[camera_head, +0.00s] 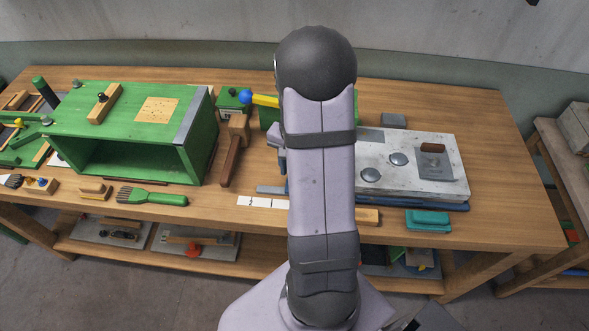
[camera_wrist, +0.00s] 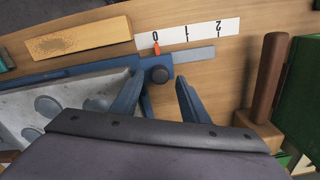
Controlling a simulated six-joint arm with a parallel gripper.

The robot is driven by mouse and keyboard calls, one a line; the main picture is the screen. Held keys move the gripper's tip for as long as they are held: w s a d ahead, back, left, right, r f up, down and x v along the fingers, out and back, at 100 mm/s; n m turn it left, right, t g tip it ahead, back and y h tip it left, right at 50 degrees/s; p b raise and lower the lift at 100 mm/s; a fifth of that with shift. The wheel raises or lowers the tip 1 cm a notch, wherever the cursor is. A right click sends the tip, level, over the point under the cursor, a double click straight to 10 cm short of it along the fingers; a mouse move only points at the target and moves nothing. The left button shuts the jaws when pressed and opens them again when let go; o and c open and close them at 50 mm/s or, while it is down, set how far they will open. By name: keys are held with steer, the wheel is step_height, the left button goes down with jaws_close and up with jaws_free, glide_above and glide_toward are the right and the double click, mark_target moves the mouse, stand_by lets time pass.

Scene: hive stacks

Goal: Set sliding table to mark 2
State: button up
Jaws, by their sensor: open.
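The sliding table has a pale grey top with round discs (camera_head: 435,146) on a blue base (camera_head: 440,207), right of my arm in the head view. In the wrist view its blue edge carries a dark round knob (camera_wrist: 159,75) and an orange pointer (camera_wrist: 157,46). The white scale strip (camera_wrist: 202,33) reads 0, 1, 2, upside down here; the pointer is at 0. A grey rail (camera_wrist: 195,54) runs beside the strip. My gripper (camera_wrist: 160,82) is open, its two blue fingers on either side of the knob; contact is not clear. My arm hides the knob in the head view.
A wooden block (camera_wrist: 80,38) lies near the scale. A teal block (camera_head: 428,220) is at the front edge.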

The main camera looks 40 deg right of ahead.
steer(key=shift+f, duration=0.5)
jaws_close()
steer(key=w+a, duration=0.8)
steer(key=w, duration=0.1)
steer(key=shift+a+r, duration=0.1)
steer(key=shift+a, duration=0.25)
jaws_free()
steer(key=shift+a, duration=0.1)
steer(key=shift+s, duration=0.1)
